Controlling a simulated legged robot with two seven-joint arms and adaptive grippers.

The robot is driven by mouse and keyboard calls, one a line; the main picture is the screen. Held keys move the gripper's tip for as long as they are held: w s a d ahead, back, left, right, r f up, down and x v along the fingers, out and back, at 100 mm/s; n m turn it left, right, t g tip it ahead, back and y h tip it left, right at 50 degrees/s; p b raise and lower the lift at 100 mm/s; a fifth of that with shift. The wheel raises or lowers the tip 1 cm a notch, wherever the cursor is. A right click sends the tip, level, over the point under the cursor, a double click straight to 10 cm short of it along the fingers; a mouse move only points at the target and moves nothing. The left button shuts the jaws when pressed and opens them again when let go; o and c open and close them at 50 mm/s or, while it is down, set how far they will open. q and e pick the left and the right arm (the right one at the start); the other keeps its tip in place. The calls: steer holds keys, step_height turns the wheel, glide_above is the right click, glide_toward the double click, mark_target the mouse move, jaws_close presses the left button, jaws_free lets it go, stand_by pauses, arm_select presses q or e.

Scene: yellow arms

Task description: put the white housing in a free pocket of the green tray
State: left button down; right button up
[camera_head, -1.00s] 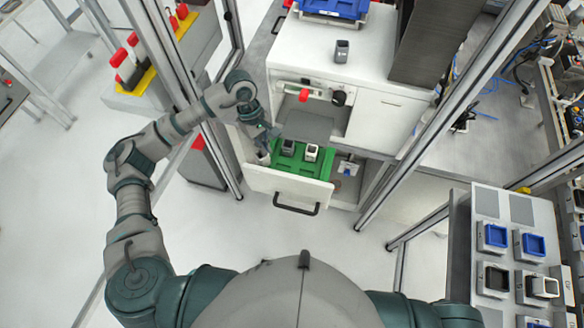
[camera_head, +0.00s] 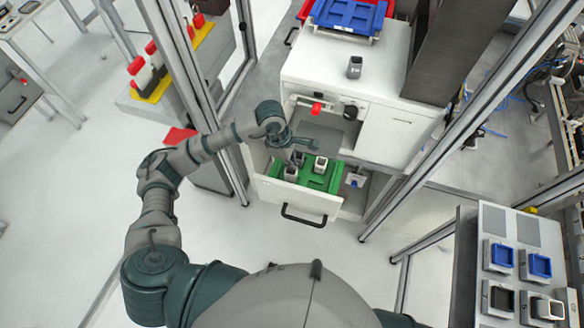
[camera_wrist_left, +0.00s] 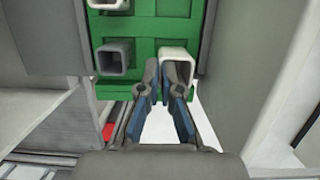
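The white housing (camera_wrist_left: 178,65), a hollow square tube, is at my fingertips in the left wrist view; it also shows in the head view (camera_head: 291,173). My left gripper (camera_wrist_left: 158,78) is closed to a narrow gap, with the housing's near wall seeming to sit between the fingertips. The green tray (camera_head: 314,183) lies in the open drawer, and the housing is at its front left part. A grey housing (camera_wrist_left: 112,60) and another one (camera_wrist_left: 112,8) stand in the tray beside it. How deep the white housing sits is hard to tell. My right gripper is out of view.
The drawer front (camera_head: 297,199) with its black handle borders the tray. Free tray surface shows at the right.

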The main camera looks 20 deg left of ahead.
mark_target(291, 173)
arm_select(q)
steer(key=f, duration=0.3)
steer(key=shift+a+f, duration=0.25)
steer(key=shift+a, duration=0.05)
steer(key=shift+d, duration=0.2)
steer(key=c, duration=1.8)
jaws_free()
steer(key=shift+f, duration=0.1)
steer(key=o, duration=0.4)
steer(key=shift+d, duration=0.1)
steer(key=shift+o, duration=0.4)
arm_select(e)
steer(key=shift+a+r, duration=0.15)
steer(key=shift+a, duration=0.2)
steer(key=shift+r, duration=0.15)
arm_select(q)
steer(key=v, duration=0.8)
steer(key=shift+b, duration=0.45)
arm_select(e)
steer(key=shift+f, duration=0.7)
